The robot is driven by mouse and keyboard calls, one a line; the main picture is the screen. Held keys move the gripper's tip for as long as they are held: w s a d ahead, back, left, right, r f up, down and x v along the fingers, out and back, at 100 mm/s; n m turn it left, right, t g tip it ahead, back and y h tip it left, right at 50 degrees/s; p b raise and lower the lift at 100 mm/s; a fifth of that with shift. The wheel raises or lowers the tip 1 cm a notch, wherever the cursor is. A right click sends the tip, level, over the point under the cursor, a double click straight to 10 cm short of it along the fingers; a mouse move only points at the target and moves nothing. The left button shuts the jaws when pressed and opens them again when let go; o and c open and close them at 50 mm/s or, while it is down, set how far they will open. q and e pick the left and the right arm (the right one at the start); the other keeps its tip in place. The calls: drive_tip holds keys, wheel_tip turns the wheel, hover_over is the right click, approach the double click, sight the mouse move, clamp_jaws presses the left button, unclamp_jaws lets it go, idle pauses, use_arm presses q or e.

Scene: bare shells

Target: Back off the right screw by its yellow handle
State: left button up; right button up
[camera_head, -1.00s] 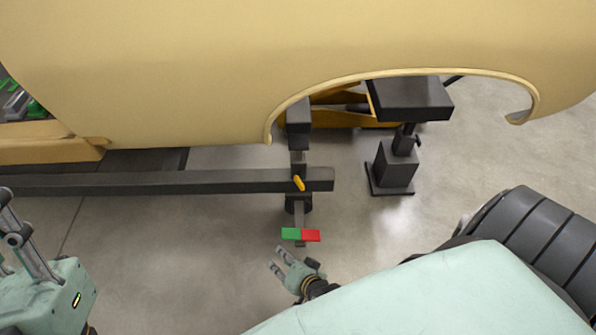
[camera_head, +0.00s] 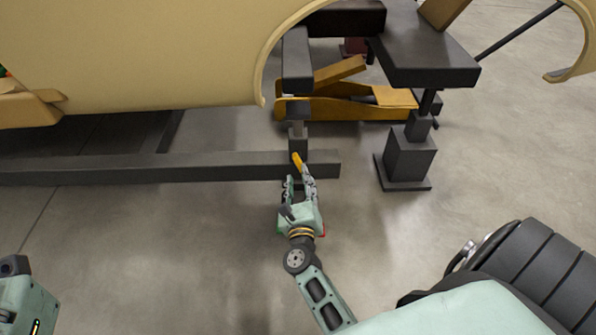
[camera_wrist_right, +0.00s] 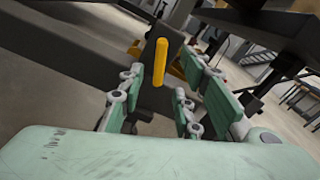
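The yellow handle (camera_head: 297,162) of the screw sits on the end of a dark horizontal beam (camera_head: 200,167) under the car body. In the right wrist view the handle (camera_wrist_right: 160,62) stands nearly upright, between the fingers but beyond their tips. My right gripper (camera_head: 300,178) is open, with its fingers pointing at the handle; the wrist view (camera_wrist_right: 165,85) shows a gap between the finger pads. I cannot tell whether a finger touches the handle.
A tan car body shell (camera_head: 130,55) hangs above the beam. A dark stand (camera_head: 408,155) is right of the beam end. A yellow jack (camera_head: 350,105) lies behind. Grey floor in front of the beam is clear.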

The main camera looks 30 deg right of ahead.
sight(298, 165)
drive_tip(key=b+x, duration=0.1)
drive_tip(key=x, duration=0.6)
drive_tip(key=shift+w+d+b, duration=0.15)
drive_tip(key=shift+w+b, duration=0.15)
drive_tip(key=shift+b, duration=0.1)
drive_tip(key=shift+c, duration=0.4)
clamp_jaws()
